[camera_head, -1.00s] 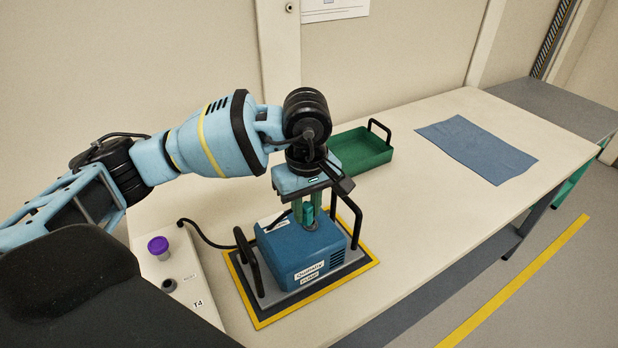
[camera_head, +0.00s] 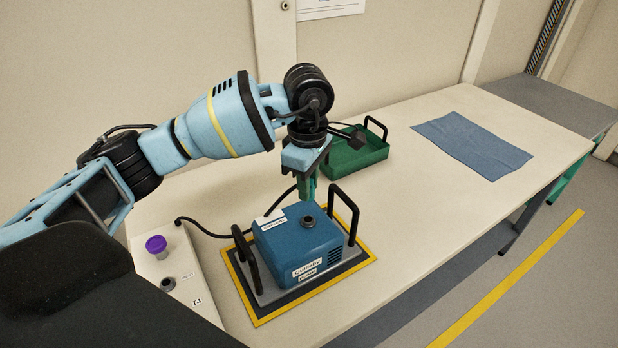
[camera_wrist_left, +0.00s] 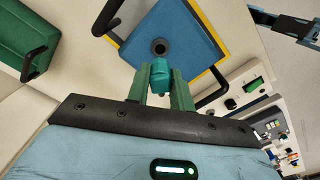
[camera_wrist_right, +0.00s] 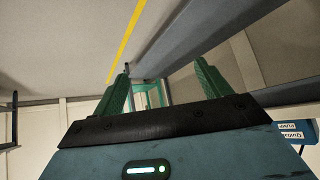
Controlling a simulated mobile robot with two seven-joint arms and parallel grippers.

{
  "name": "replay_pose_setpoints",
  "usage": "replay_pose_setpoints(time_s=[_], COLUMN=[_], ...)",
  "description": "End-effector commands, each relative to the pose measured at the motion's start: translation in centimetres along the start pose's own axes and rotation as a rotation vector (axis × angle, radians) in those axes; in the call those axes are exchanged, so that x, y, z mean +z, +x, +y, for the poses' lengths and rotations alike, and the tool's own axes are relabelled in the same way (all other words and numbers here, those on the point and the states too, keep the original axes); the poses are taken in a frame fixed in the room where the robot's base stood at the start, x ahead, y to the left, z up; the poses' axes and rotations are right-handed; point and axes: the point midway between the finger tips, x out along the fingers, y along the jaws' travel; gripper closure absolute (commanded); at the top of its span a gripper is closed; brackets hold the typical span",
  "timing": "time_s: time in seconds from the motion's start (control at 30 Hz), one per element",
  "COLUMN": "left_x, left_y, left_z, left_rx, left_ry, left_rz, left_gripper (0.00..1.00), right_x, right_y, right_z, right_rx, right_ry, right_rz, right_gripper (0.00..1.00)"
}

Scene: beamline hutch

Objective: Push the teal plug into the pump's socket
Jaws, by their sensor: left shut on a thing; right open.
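The blue pump (camera_head: 298,245) sits upright on a grey base with black handles, and its round dark socket (camera_head: 308,221) is bare on top. The socket also shows in the left wrist view (camera_wrist_left: 159,46), just beyond the plug. My left gripper (camera_head: 307,192) is shut on the teal plug (camera_wrist_left: 159,73) and holds it at the pump's far side, apart from the socket. In the head view I cannot make the plug out from the green fingers. My right gripper (camera_wrist_right: 165,85) is open and empty, pointing away from the pump; the head view does not show it.
A yellow-edged mat (camera_head: 366,262) lies under the pump. A green tray (camera_head: 362,160) stands behind it, and a blue cloth (camera_head: 472,145) lies farther right. A control box with a purple knob (camera_head: 156,245) is at left, with a black cable (camera_head: 205,233) running toward my left gripper.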

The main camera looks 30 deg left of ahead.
Motion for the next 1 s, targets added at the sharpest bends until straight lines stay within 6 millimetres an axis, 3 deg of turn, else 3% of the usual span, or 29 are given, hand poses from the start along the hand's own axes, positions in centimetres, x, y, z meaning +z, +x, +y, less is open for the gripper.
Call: replay_pose_setpoints(time_s=[0.6,1.0], left_x=[0.0,0.0], left_y=[5.3,5.5], left_z=[0.0,0.0], left_rx=[-0.003,0.001], left_ry=[0.001,0.0], left_rz=[0.0,0.0], left_gripper=[1.0,1.0], right_x=[2.7,2.5], right_y=[1.0,1.2], right_z=[-0.4,-0.3], right_rx=[-0.007,-0.007], right_ry=[0.011,0.01], right_rz=[-0.042,-0.039], right_gripper=[0.24,0.24])
